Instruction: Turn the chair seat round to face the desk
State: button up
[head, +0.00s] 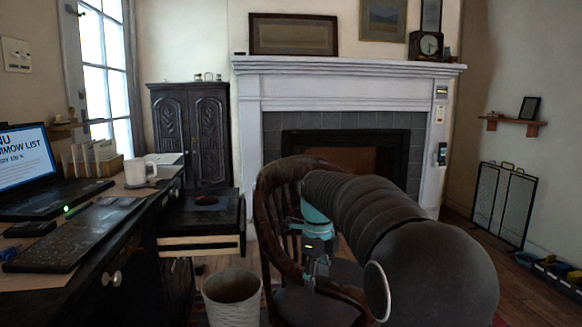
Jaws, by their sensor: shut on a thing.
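A dark wooden chair (277,185) with a curved, slatted back stands right of the desk (130,240). Part of its seat (300,305) shows low in the view; my arm hides much of its right side. Which way the seat faces is hard to tell. My gripper (313,275) is at the chair's back and is shut on it, near the curved rail. The fingertips are small and partly lost against the dark wood.
A pale wastebasket (232,297) stands on the floor between desk and chair. A fireplace (345,140) stands behind the chair.

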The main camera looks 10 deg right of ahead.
aim_at(281, 259)
jog(key=shift+w+a+r+p, duration=0.1)
jog(key=shift+w+a+p, duration=0.2)
jog(key=shift+p, duration=0.05)
jog(key=shift+w+a+m+p, duration=1.1)
jog(key=shift+w+a+p, duration=0.4)
jog(key=shift+a, duration=0.1)
jog(key=shift+w+a, duration=0.15)
jog(key=shift+w, duration=0.1)
jog(key=shift+w+a+m+p, duration=0.6)
jog(key=shift+w+a+m, duration=0.15)
jog(key=shift+w, duration=0.15)
jog(key=shift+w+a+m, duration=0.35)
jog(key=shift+w+a, duration=0.1)
jog(key=shift+w, duration=0.2)
jog(key=shift+w+a+m, duration=0.3)
jog(key=shift+w+a, duration=0.15)
jog(key=shift+w, duration=0.2)
jog(key=o, duration=1.6)
